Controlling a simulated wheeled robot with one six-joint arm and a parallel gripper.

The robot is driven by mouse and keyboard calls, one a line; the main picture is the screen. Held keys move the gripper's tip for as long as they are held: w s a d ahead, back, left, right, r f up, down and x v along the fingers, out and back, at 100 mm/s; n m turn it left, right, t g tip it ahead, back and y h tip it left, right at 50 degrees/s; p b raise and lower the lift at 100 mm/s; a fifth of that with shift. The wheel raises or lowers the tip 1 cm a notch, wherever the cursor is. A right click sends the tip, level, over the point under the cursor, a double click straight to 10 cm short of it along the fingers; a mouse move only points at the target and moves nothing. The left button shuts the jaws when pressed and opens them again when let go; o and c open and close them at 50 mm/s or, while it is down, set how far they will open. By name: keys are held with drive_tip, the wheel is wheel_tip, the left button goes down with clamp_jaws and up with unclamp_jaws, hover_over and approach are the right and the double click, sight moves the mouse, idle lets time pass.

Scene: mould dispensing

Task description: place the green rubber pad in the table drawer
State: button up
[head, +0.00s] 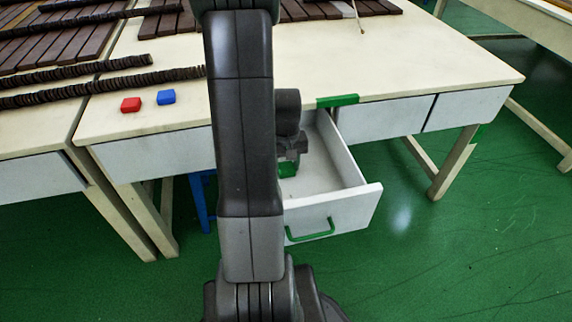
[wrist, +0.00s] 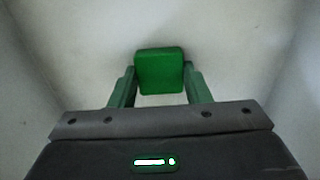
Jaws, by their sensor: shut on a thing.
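The green rubber pad (wrist: 159,70) is between the two green fingers of my gripper (wrist: 158,82) in the wrist view. My gripper is shut on it. Pale drawer walls and floor surround the pad in the wrist view. The table drawer (head: 352,205) is pulled open in the head view, with a green handle on its front. In the head view my gripper (head: 287,168) is down inside the drawer, and a bit of green shows there. My arm hides the left part of the drawer. I cannot tell whether the pad touches the drawer floor.
A red block (head: 131,104) and a blue block (head: 166,97) lie on the table (head: 420,60) left of my arm. Dark slats and rows of dark discs lie at the back left. A green strip (head: 338,101) marks the table edge above the drawer. Closed drawers (head: 385,118) are to the right.

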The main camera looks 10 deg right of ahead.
sight(286, 167)
drive_tip(key=shift+f, duration=0.2)
drive_tip(key=o, duration=1)
drive_tip(key=shift+r, duration=0.1)
wheel_tip(286, 167, up, 12)
drive_tip(key=p, duration=0.3)
drive_tip(key=shift+r, duration=0.15)
